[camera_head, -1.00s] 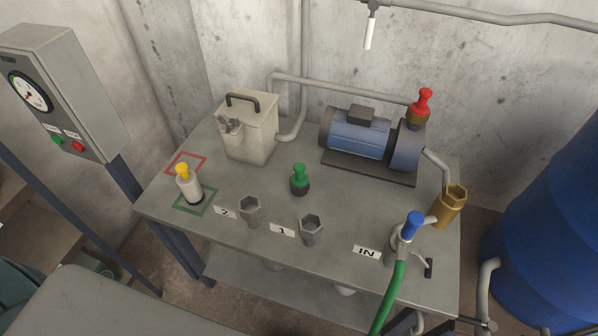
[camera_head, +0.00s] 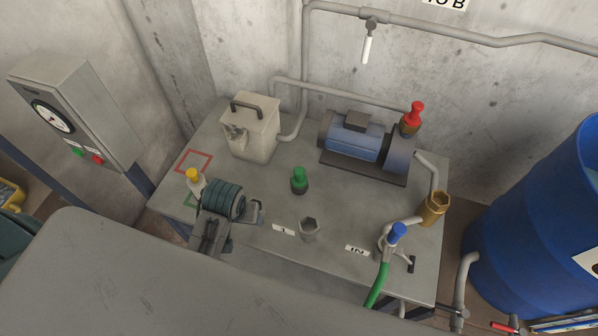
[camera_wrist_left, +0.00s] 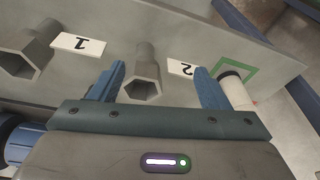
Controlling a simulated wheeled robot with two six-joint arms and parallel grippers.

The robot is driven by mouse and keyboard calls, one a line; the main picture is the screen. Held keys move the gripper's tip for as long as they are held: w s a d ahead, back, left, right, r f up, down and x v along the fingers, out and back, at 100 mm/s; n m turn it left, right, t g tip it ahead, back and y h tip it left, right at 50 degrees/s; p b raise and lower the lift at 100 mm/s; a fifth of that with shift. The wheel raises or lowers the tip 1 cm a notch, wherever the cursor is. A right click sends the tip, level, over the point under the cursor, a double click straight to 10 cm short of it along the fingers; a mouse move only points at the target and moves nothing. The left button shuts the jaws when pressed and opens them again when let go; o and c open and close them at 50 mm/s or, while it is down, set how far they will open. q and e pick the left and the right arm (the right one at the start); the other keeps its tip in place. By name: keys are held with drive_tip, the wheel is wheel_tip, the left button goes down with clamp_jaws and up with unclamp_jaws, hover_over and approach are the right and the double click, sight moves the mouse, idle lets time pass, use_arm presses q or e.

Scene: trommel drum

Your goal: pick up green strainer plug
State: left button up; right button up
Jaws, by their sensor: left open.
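The green strainer plug (camera_head: 300,180) stands upright on the grey table, left of the blue motor pump, with a dark lower part. My left gripper (camera_head: 257,212) reaches in over the table's front left, to the left of and nearer than the plug, apart from it. In the left wrist view my left gripper (camera_wrist_left: 158,84) has its two blue fingers spread with nothing held. The hex socket by label 2 (camera_wrist_left: 142,80) shows between and beyond the fingers. The green plug is not in the wrist view. My right gripper is not in view.
A yellow-topped white bottle (camera_head: 194,180) stands close to my left arm. A hex socket (camera_head: 310,229) by label 1, a blue-topped fitting (camera_head: 396,236) with a green hose, a beige box (camera_head: 252,130) and the pump (camera_head: 358,140) surround the plug. Bare tabletop lies around the plug.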

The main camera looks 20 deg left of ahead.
use_arm(q)
drive_tip(key=w+d+r+n+g, duration=0.1)
drive_tip(key=w+d+n, duration=0.1)
drive_tip(key=w, duration=0.4)
drive_tip(key=w+d+r+n, duration=0.1)
drive_tip(key=w+d, duration=0.2)
drive_tip(key=w, duration=0.3)
wheel_tip(320, 180, up, 2)
drive_tip(key=r+n+g+h, duration=0.1)
drive_tip(key=n, duration=0.1)
hover_over(299, 171)
drive_tip(key=shift+s+f, duration=0.15)
drive_tip(key=shift+f, duration=0.1)
drive_tip(key=shift+d, duration=0.15)
drive_tip(key=f+p, duration=0.1)
drive_tip(key=f, duration=0.4)
drive_tip(key=shift+w, duration=0.2)
drive_tip(key=shift+f+p, duration=0.65)
drive_tip(key=shift+p, duration=0.15)
wheel_tip(299, 171, down, 3)
drive_tip(key=shift+f+p, duration=0.15)
drive_tip(key=shift+p, duration=0.45)
drive_tip(key=shift+f, duration=0.4)
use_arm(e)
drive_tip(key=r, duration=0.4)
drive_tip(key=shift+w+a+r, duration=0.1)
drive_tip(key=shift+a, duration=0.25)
